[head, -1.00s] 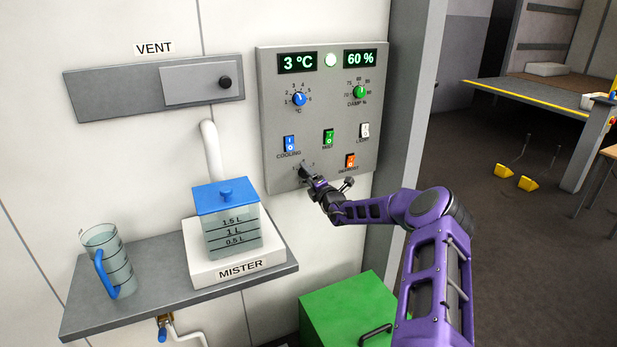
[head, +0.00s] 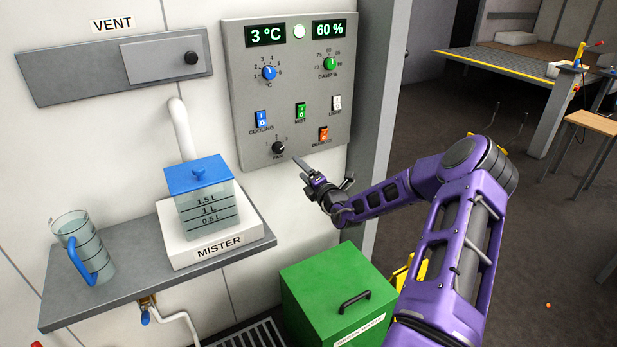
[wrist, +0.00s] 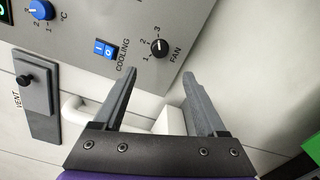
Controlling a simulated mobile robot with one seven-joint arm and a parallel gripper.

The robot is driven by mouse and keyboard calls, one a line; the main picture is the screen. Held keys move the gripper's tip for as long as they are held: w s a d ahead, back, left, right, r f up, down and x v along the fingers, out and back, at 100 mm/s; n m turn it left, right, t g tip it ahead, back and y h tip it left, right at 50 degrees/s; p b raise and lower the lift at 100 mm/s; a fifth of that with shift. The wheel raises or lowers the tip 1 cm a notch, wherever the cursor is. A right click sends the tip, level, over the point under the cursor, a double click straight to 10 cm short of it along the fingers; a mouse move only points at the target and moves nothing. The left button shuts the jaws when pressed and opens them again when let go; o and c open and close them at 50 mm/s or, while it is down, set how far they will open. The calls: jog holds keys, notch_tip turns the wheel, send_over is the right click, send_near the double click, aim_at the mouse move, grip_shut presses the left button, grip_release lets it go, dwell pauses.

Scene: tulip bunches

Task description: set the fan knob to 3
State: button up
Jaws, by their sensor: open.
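The fan knob (head: 278,148) is a small black dial at the lower left of the grey control panel, with a FAN label below it. In the wrist view the knob (wrist: 160,47) shows with 1, 2 and 3 around it, and its white mark seems to face the 3. My gripper (head: 300,166) is below and to the right of the knob in the head view, apart from it. In the wrist view the gripper (wrist: 160,73) is open and empty, with the knob in view beyond the fingertips.
A mister tank (head: 206,205) stands on the shelf (head: 130,284) at left, beside a jug (head: 84,248). A green box (head: 310,285) is below.

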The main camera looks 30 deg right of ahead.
jog(key=shift+s, duration=1.9)
